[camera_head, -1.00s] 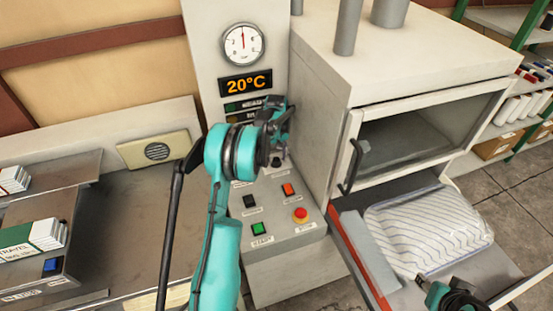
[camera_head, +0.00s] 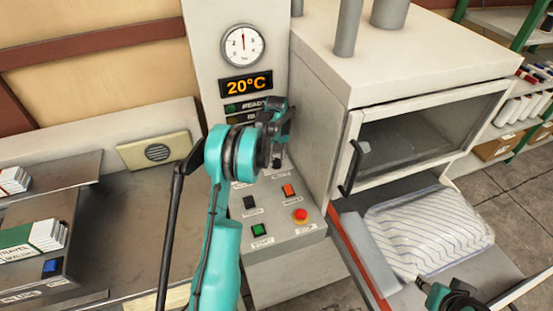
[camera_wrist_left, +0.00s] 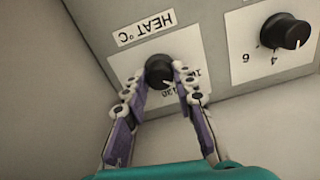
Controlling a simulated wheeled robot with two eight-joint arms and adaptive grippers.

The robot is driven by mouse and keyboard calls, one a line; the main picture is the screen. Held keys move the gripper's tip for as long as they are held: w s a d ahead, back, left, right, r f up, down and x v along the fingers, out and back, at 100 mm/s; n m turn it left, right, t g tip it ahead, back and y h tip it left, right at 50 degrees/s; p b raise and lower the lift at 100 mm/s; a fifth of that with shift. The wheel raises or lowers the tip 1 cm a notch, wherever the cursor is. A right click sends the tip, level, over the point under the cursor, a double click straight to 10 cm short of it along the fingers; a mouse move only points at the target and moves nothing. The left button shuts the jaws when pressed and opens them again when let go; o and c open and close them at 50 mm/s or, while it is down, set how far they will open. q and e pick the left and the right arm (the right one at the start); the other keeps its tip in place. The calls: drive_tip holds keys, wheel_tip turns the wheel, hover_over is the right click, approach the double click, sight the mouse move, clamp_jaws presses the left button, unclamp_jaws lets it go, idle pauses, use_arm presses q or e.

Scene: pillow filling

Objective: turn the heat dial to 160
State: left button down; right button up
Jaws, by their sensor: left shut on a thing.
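The heat dial (camera_wrist_left: 159,71) is a small black knob below an upside-down "HEAT °C" label in the left wrist view. My left gripper (camera_wrist_left: 158,80) has its two fingers on either side of the knob, shut on it. In the head view my left gripper (camera_head: 276,118) is at the control panel and hides the heat dial.
A second black knob (camera_wrist_left: 285,31) is beside the heat dial. The lower panel has a red stop button (camera_head: 300,215) and several square buttons. A round gauge (camera_head: 243,44) is above the display. A press with a door (camera_head: 352,155) and a striped pillow (camera_head: 428,232) are at right.

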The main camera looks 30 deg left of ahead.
use_arm(q)
drive_tip(key=m, duration=1.1)
drive_tip(key=shift+m, duration=0.4)
drive_tip(key=m, duration=1)
drive_tip(key=shift+m, duration=0.4)
drive_tip(key=c, duration=1.2)
unclamp_jaws()
